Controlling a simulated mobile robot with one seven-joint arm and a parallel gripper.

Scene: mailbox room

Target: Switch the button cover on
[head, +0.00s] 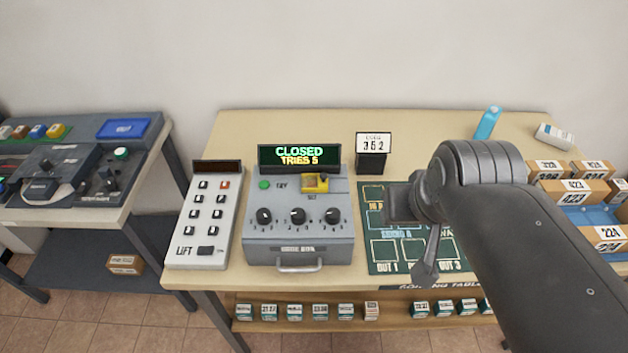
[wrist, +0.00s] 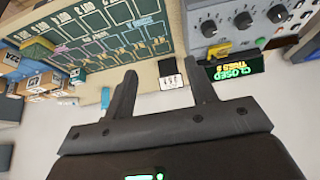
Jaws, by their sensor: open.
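A yellow button cover (head: 315,183) sits on the top right of a grey control box (head: 299,250), next to the label SET. It also shows in the wrist view (wrist: 217,52), upside down. The box's display (head: 299,157) reads CLOSED, TRIES 5. Three black dials are in a row below the cover, and a green TRY button (head: 265,184) is left of it. My gripper (head: 426,265) is to the right of the box, above the green sorting board, apart from the cover. In the wrist view its two fingers (wrist: 163,70) are spread with nothing between them.
A small code card (head: 373,142) reading 352 stands behind the box. A LIFT keypad (head: 202,220) is close on the box's left. The green sorting board (head: 385,255) lies to the right. Parcels (head: 563,190) and a blue tray (head: 590,218) are at the far right.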

